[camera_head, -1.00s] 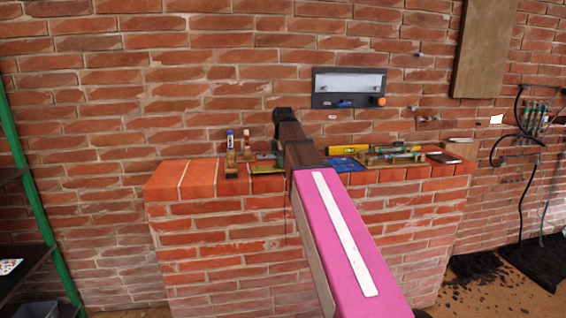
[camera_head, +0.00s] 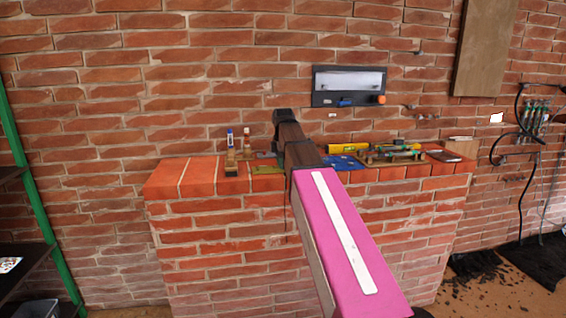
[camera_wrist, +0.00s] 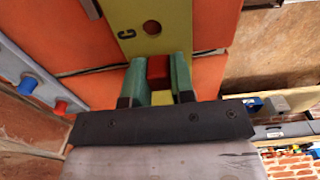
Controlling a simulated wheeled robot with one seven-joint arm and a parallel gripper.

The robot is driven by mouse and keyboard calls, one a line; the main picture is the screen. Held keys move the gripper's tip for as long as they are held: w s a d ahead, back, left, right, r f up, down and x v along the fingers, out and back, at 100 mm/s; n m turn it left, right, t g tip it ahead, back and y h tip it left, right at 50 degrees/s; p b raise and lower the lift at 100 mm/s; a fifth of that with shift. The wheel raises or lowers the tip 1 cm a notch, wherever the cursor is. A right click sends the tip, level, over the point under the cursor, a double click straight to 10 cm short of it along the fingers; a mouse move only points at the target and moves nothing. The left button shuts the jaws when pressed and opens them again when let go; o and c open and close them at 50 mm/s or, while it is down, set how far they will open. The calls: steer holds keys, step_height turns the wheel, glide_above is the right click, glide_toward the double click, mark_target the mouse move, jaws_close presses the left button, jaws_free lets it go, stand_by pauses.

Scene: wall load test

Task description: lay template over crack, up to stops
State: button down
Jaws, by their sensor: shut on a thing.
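The olive-yellow template (camera_wrist: 177,20) shows at the top of the wrist view, with a round hole and a dark letter C. It lies on or just above the orange brick top; any gap is too small to tell. My gripper (camera_wrist: 160,72) has its green fingers shut on a red grip piece (camera_wrist: 158,68) at the template's near end. In the head view my arm hides the fingers, and an olive-yellow patch (camera_head: 265,168) shows left of it. A grey bar with a blue and a red knob (camera_wrist: 40,90) lies left, apart from the template. I cannot make out the crack or stops for certain.
The brick ledge (camera_head: 180,180) has free room at its left end. Small bottles (camera_head: 231,150) stand left of my arm. A yellow level (camera_head: 348,148), a blue piece (camera_head: 343,162) and green-ended tools lie right. A dark wall panel (camera_head: 349,87) hangs above.

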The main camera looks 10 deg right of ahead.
stand_by(0.3)
steer(key=c, duration=0.6)
jaws_free()
steer(key=shift+c, duration=0.2)
steer(key=shift+r, duration=0.15)
steer(key=shift+r, duration=3.35)
